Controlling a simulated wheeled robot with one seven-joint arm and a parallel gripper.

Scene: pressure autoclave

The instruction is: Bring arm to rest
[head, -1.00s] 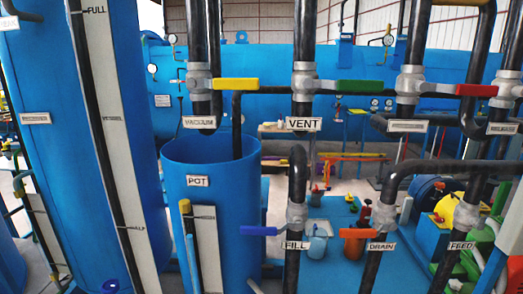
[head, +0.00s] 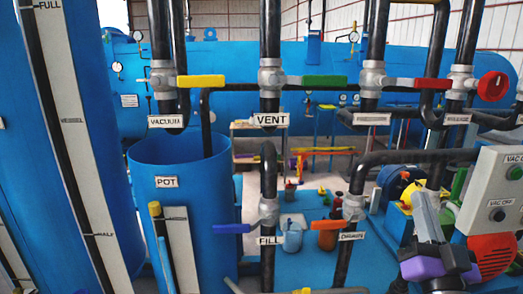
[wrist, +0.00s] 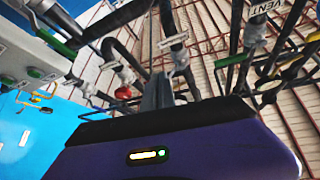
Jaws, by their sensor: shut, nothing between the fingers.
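My gripper (head: 424,197) is in the lower right of the head view, its grey fingers pointing up above a purple and black body. In the wrist view its fingers (wrist: 157,92) rise together beyond the purple housing, shut and empty. It touches no valve that I can see. It stands in front of the blue floor area, left of the grey control box (head: 495,195). Part of my arm is cut off by the bottom edge.
Pipes carry yellow (head: 200,81), green (head: 324,81), red (head: 432,85) and blue (head: 231,228) valve handles. A blue pot (head: 180,215) stands at left, beside a tall blue tank (head: 30,150). An orange-red motor (head: 492,255) is right of my gripper.

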